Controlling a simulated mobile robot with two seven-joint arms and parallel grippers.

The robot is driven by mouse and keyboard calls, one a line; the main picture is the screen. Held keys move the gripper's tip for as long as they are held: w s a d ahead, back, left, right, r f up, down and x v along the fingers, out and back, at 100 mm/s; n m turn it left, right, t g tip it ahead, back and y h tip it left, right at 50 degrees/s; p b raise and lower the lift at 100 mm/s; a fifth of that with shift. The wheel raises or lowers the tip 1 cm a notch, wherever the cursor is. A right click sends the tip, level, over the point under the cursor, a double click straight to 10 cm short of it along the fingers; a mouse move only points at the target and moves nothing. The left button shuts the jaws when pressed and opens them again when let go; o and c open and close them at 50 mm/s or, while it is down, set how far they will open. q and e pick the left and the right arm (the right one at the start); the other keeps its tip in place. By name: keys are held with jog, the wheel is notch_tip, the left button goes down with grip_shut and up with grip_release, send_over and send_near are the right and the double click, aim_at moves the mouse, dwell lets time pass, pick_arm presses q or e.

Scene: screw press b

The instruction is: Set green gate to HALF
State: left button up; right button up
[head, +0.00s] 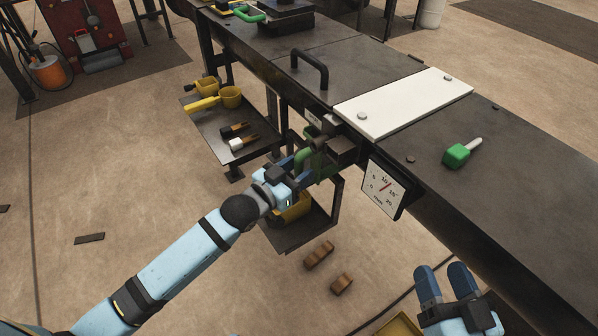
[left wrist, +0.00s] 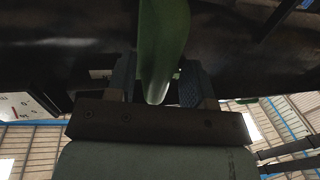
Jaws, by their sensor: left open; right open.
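The green gate (head: 318,163) shows as a dark green curved part under the bench's near edge, partly hidden by my left gripper and the dark blocks. My left gripper (head: 289,168) is open right at it. In the left wrist view a green bar (left wrist: 163,45) hangs between the blue-grey fingers of my left gripper (left wrist: 158,82), and they do not visibly close on it. Its upper part runs out of the frame. A HALF mark cannot be made out in either view. My right gripper (head: 443,284) is open and empty at the lower right, apart from the bench.
The dark bench (head: 530,150) carries a white plate (head: 405,103), a black handle (head: 310,68) and a loose green-headed tool (head: 458,154). A dial gauge (head: 383,187) hangs on its near edge. A low shelf (head: 215,130) holds yellow cups and brushes. Brown blocks (head: 319,255) lie on the floor.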

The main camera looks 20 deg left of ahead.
pick_arm(q)
jog(key=shift+w+d, duration=0.15)
jog(key=shift+w, duration=0.1)
pick_arm(e)
jog(key=shift+s+a+r, duration=0.15)
jog(key=shift+r, duration=0.2)
pick_arm(q)
grip_shut()
jog(key=shift+s+d, duration=0.1)
jog(key=s+d+p, duration=0.1)
jog(key=d, duration=0.1)
jog(key=s+d+p, duration=0.1)
jog(key=s, duration=0.1)
jog(key=shift+d+p, duration=0.3)
jog(key=shift+d, duration=0.1)
grip_release()
pick_arm(e)
jog(key=shift+g+h, duration=0.9)
jog(key=f, duration=0.1)
jog(key=d+f, duration=0.1)
jog(key=f, duration=0.2)
jog(key=shift+d+f, duration=0.4)
